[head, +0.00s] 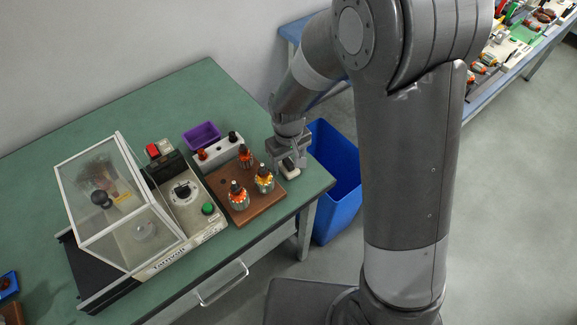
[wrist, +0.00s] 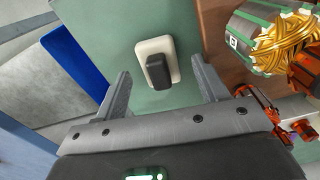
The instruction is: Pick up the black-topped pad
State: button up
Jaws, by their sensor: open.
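The black-topped pad (wrist: 168,48) is a small cream block with rounded corners and a raised black top. It rests on the green table near its right edge, beside a brown wooden board. My gripper (wrist: 160,67) is open in the wrist view, with one finger to each side of the pad and clear space on both sides. In the head view my gripper (head: 290,155) is low over the table's right corner, just right of the board. The pad is small and partly hidden by the gripper there.
Several wound armatures (head: 264,180) stand on the wooden board (head: 240,213), close to the gripper's right finger in the wrist view. A grey box (head: 222,152) with terminals stands behind the board. A blue bin (head: 340,195) stands beyond the table's right edge.

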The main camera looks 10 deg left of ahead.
aim_at(290, 161)
jog(key=shift+w+f, duration=0.1)
jog(key=shift+f, duration=0.7)
jog(key=c, duration=1.1)
jog(key=shift+o, duration=0.2)
jog(key=shift+r, duration=0.1)
jog(key=shift+r, duration=0.4)
jog(key=r, duration=0.3)
jog(key=shift+d+r, duration=0.25)
jog(key=shift+r, duration=0.1)
jog(key=s+d+r, duration=0.1)
jog(key=d+r, duration=0.5)
jog(key=d, duration=0.5)
jog(key=shift+r, duration=0.2)
